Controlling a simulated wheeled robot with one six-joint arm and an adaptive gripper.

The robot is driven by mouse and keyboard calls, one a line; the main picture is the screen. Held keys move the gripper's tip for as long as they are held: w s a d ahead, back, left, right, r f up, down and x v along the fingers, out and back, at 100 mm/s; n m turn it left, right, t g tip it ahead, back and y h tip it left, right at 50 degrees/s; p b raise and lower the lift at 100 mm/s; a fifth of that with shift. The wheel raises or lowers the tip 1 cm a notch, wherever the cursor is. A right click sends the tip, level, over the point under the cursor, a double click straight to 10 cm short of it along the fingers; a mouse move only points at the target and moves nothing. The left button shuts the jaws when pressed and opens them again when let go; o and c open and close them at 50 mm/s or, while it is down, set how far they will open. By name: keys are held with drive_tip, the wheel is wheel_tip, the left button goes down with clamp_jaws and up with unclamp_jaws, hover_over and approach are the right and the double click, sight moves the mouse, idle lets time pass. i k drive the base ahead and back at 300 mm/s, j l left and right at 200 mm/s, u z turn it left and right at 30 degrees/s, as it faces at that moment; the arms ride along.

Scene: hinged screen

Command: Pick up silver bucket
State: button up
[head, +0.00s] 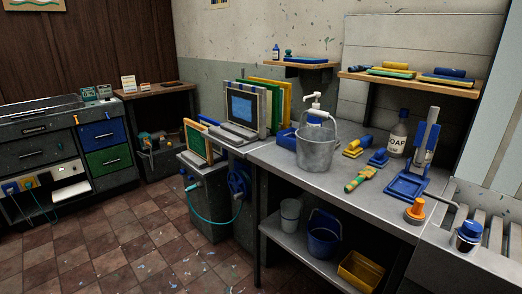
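The silver bucket (316,151) stands upright on the grey worktop (300,178), near its left part. My gripper is not in view.
A laptop (243,107) stands left of the bucket; scrapers, a green-and-orange tool (360,178) and a bottle (397,134) lie or stand to its right. A blue bucket (323,235) and yellow bin (360,270) are on the lower shelf. Tiled floor (130,240) is open at front left.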

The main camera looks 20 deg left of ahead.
sight(315, 145)
drive_tip(key=u, duration=0.7)
drive_tip(key=i+j+z, duration=0.15)
drive_tip(key=i+j, duration=0.15)
drive_tip(key=i+j+z, duration=0.2)
drive_tip(key=j, duration=0.3)
drive_tip(key=i, duration=0.1)
